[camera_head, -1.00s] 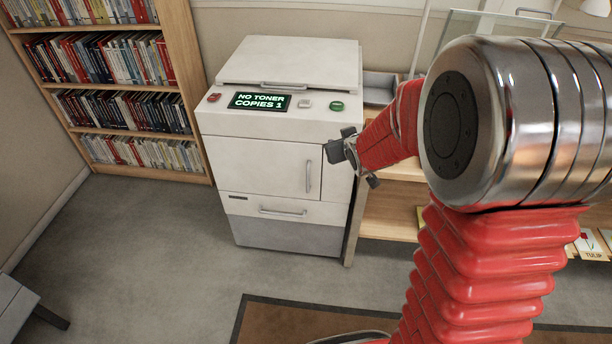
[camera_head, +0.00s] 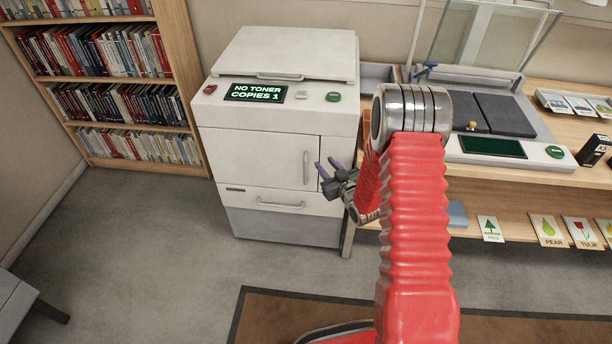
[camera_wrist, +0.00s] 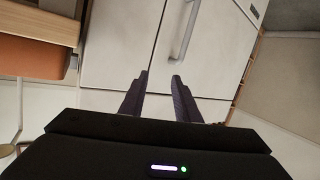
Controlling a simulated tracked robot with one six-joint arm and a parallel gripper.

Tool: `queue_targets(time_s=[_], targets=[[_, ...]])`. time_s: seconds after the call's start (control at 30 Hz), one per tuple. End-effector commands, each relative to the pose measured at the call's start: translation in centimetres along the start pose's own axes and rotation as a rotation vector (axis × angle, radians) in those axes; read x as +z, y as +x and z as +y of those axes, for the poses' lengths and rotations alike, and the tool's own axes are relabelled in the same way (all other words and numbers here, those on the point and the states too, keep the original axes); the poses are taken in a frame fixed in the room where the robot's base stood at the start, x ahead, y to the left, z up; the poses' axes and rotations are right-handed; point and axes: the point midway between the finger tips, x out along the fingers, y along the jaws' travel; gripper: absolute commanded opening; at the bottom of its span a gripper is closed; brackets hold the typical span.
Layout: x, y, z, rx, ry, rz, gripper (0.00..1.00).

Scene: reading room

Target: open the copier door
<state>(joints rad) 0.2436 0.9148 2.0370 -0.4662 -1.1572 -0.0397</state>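The white copier (camera_head: 225,126) stands against the wall in the head view. Its display (camera_head: 255,93) reads "NO TONER COPIES 1". The copier door (camera_head: 262,160) is the shut front panel, with a vertical handle (camera_head: 306,167) near its right edge. My gripper (camera_head: 328,168) is just right of this handle, apart from it, with two dark fingers spread. In the wrist view my gripper (camera_wrist: 158,84) is open and empty. A bar handle (camera_wrist: 184,40) on a white front lies ahead, beyond the fingertips.
A drawer handle (camera_head: 280,205) sits below the door. A bookshelf (camera_head: 180,70) stands left of the copier. A wooden table (camera_head: 555,178) with a scanner-like machine (camera_head: 500,150) and picture cards is on the right.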

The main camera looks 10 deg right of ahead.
Motion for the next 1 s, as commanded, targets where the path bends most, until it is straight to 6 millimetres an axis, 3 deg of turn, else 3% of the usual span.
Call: queue_targets(time_s=[0.1, 0.5, 0.7, 1.0], targets=[[2.9, -0.1, -0.7, -0.017, 0.021, 0.042, 0.29], [10.2, -2.3, -3.4, -0.059, 0.102, 0.206, 0.29], [11.5, -3.1, -4.0, -0.064, 0.122, 0.245, 0.29], [11.5, -3.2, -4.1, -0.065, 0.122, 0.248, 0.29]])
